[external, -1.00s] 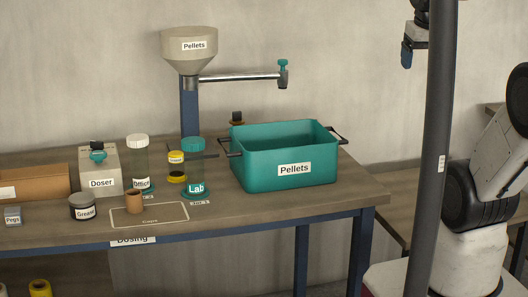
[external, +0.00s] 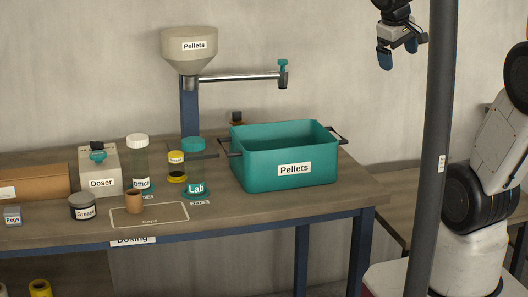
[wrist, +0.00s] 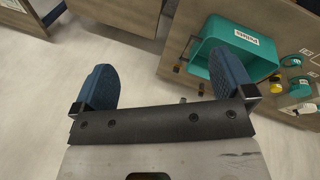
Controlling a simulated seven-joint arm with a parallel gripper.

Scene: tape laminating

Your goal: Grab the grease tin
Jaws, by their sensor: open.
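The grease tin (external: 82,207) is a small dark round tin with a pale lid and a "Grease" label. It stands upright on the bench at the left in the external view, beside a brown cup. I cannot make it out in the wrist view. My gripper (external: 399,56) is high at the upper right of the external view, well away from the tin. In the wrist view my gripper (wrist: 170,85) shows two blue fingers spread wide, with nothing between them but floor and bench edge.
A teal pellets bin (external: 285,178) stands on the bench between my gripper and the tin. A doser box (external: 101,178), brown cup (external: 134,202) and several jars crowd around the tin. The pellets hopper (external: 189,55) with its side pipe (external: 240,78) rises behind. A dark pole (external: 437,150) stands at the right.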

